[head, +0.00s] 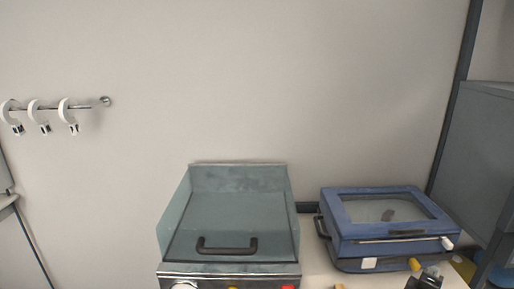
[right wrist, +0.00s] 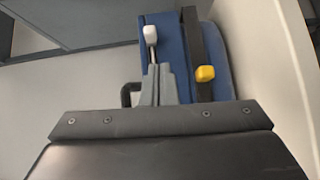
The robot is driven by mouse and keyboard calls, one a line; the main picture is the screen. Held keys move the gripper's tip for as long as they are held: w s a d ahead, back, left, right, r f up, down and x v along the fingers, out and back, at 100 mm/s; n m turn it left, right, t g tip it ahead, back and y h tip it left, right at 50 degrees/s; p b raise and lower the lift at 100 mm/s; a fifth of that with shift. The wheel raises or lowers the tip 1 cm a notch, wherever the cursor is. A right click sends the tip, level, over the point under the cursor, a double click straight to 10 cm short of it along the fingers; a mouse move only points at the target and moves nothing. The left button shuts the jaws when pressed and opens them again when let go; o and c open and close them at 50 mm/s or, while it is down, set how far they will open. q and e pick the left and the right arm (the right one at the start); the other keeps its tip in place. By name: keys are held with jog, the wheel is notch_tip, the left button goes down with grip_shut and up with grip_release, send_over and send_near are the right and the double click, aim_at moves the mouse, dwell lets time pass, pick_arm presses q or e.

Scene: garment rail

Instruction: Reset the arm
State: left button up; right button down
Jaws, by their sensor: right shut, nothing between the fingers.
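My right gripper (head: 428,274) shows at the bottom right edge of the head view, in front of the blue machine (head: 385,222) with a window in its lid. In the right wrist view the grey fingers of my right gripper (right wrist: 159,72) are together and hold nothing. Behind them are the blue machine (right wrist: 209,95), a white-tipped rod (right wrist: 151,36) and a yellow knob (right wrist: 205,74). I cannot tell whether the fingers touch the machine. My left gripper is in neither view.
A grey griddle (head: 232,215) with a black handle stands left of the blue machine on a pale counter (head: 318,258). A wall rail (head: 84,105) carries three white hooks at the far left. A grey cabinet (head: 478,150) stands at the right. The wall between is bare.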

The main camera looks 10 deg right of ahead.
jog(key=s+a+f+m+g+y, duration=0.4)
jog(key=s+a+f+m+y, duration=0.15)
jog(key=s+a+f, duration=0.6)
jog(key=s+a+r+m+g+y, duration=0.1)
jog(key=s+a+r+g+y, duration=0.1)
jog(key=s+a+y, duration=0.95)
notch_tip(320, 180, down, 26)
jog(key=s+a+g+h, duration=0.1)
jog(key=s+a+h, duration=0.1)
jog(key=a+h, duration=0.1)
jog(key=s+f+g, duration=0.1)
jog(key=s+f, duration=1.4)
jog(key=shift+a, duration=0.45)
